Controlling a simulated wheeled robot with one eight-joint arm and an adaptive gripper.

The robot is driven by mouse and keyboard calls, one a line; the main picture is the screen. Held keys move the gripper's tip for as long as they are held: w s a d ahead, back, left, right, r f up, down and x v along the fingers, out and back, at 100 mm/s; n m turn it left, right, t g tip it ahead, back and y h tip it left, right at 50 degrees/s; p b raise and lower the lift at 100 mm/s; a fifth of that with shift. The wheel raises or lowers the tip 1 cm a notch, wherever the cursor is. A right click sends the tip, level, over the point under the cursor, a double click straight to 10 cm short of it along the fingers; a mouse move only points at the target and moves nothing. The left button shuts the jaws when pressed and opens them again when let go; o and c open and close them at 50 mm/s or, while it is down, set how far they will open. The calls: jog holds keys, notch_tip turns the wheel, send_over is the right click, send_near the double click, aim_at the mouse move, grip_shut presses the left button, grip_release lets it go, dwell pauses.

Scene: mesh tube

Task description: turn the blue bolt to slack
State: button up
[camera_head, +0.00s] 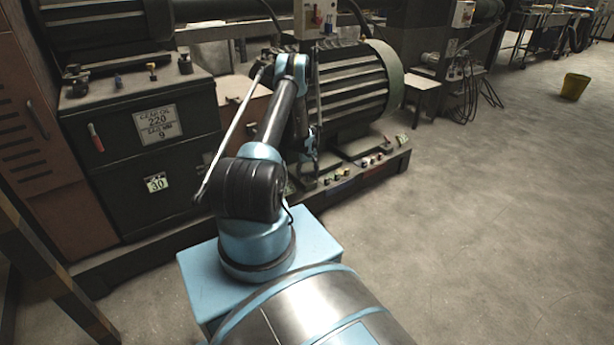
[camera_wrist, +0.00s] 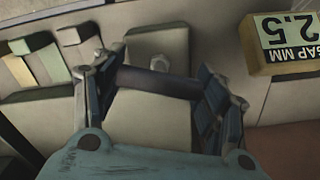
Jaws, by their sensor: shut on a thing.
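My gripper (camera_wrist: 157,84) has its fingers on both ends of a dark bar (camera_wrist: 155,81) that lies level across the wrist view. The bar looks dark grey to bluish, and I cannot tell for sure that it is the blue bolt. A small rounded grey piece (camera_wrist: 160,63) shows just behind it. In the head view my gripper (camera_head: 309,150) is low beside the big ribbed motor (camera_head: 352,85), partly hidden by my arm. What it holds is hidden there.
Several small coloured pieces (camera_head: 337,177) line the machine base (camera_head: 375,170). A dark cabinet (camera_head: 150,150) stands left.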

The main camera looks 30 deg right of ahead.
jog(key=shift+w+n, duration=0.1)
jog(key=shift+n, duration=1.9)
jog(key=o, duration=1.1)
notch_tip(320, 180, up, 12)
jog(key=shift+f, duration=0.1)
